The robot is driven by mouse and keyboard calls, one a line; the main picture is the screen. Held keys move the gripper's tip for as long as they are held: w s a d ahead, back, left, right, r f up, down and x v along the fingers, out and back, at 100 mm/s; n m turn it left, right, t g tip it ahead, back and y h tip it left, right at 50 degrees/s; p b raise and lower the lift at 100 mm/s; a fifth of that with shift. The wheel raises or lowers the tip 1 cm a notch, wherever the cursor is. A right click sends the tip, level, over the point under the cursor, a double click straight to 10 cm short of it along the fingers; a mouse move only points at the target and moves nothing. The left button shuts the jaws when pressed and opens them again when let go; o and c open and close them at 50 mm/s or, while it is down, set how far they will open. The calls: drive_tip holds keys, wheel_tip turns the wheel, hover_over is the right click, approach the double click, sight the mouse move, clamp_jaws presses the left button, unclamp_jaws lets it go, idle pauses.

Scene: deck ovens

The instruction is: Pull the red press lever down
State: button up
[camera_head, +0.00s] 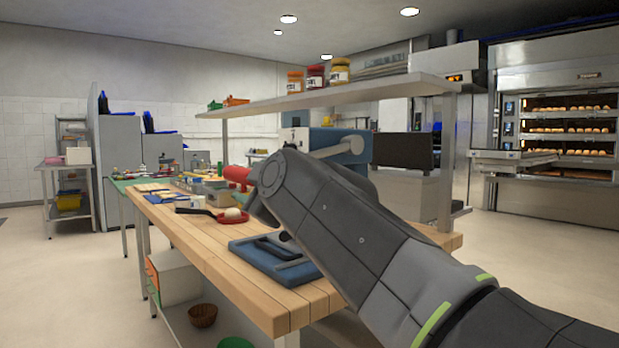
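A red cylindrical grip (236,173), which looks like the end of the red press lever, shows just left of my forearm above the wooden table. The rest of the lever is hidden behind my arm. A blue machine body (321,136), which looks like the press, stands behind my arm, with a grey bar and round hub at its front. My arm crosses from the lower right up to the table's middle. My gripper is hidden behind the arm, so I cannot see whether it touches the lever.
The wooden table (200,250) holds a blue board (262,258) and a red pan (228,217) with a pale round item. A shelf (340,95) with jars hangs above. Deck ovens (560,120) stand at the right.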

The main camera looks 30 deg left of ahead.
drive_tip(key=v, duration=1.1)
drive_tip(key=shift+r, duration=0.2)
drive_tip(key=shift+s, duration=0.1)
drive_tip(key=x, duration=1.4)
drive_tip(key=shift+f, duration=0.1)
